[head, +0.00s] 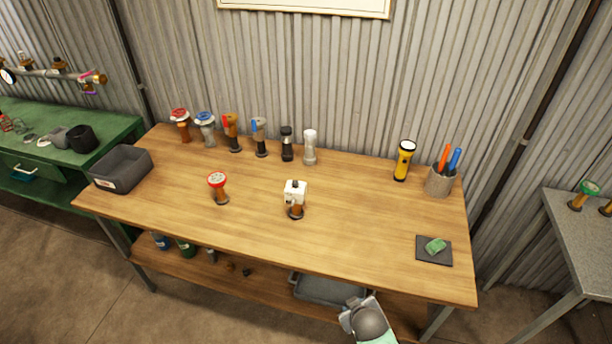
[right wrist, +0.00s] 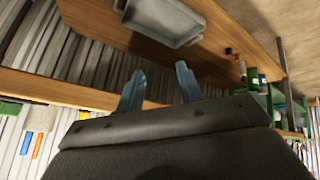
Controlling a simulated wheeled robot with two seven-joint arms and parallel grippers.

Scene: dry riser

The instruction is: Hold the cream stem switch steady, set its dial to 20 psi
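The cream stem switch (head: 295,192) stands upright near the middle of the wooden table, a boxy cream head on a copper-coloured stem with a dark round base. Its dial is too small to read in the head view. In the right wrist view my right gripper (right wrist: 160,90) has its two fingers apart with nothing between them. Part of my right arm shows at the table's front edge in the head view, well in front of the switch and apart from it. My left gripper is in neither view.
The wooden table (head: 345,235) is clear around the switch. A red-topped valve (head: 217,187) stands to its left, and several valves line the back. A yellow flashlight (head: 404,160), a pen cup (head: 439,182) and a dark pad (head: 434,259) are at right. A grey bin (head: 121,169) is at left.

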